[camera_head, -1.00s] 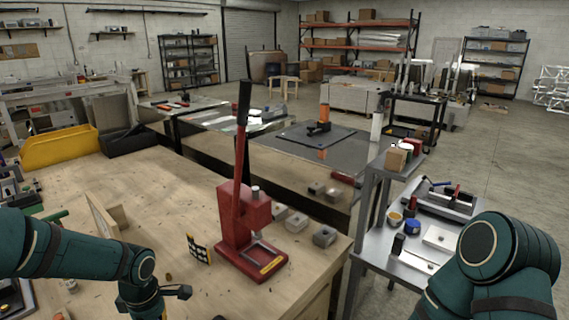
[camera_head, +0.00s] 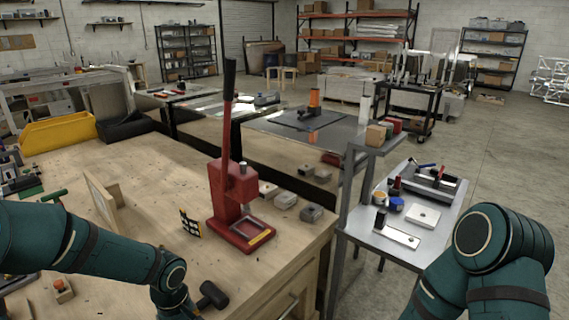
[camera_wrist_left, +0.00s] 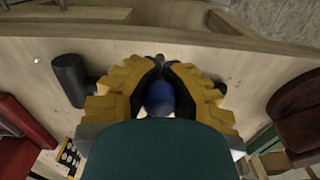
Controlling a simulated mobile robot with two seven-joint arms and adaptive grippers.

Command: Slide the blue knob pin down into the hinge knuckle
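In the left wrist view my left gripper (camera_wrist_left: 160,72) has its yellow and black fingers closed in around a dark blue rounded knob (camera_wrist_left: 159,99). The knob sits between the fingers, against both as far as I can see; the pin below it is hidden. In the head view my left forearm comes in from the left and its wrist leaves at the bottom edge, so the fingers are out of that picture. The hinge knuckle cannot be made out in either view. My right arm shows at the lower right of the head view, its gripper out of frame.
A black mallet head (camera_head: 212,295) lies on the wooden bench (camera_head: 140,180) beside my left wrist. A red lever press (camera_head: 232,200) stands near the bench's right edge, with several small grey blocks behind it. A metal cart (camera_head: 365,228) with parts stands to the right.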

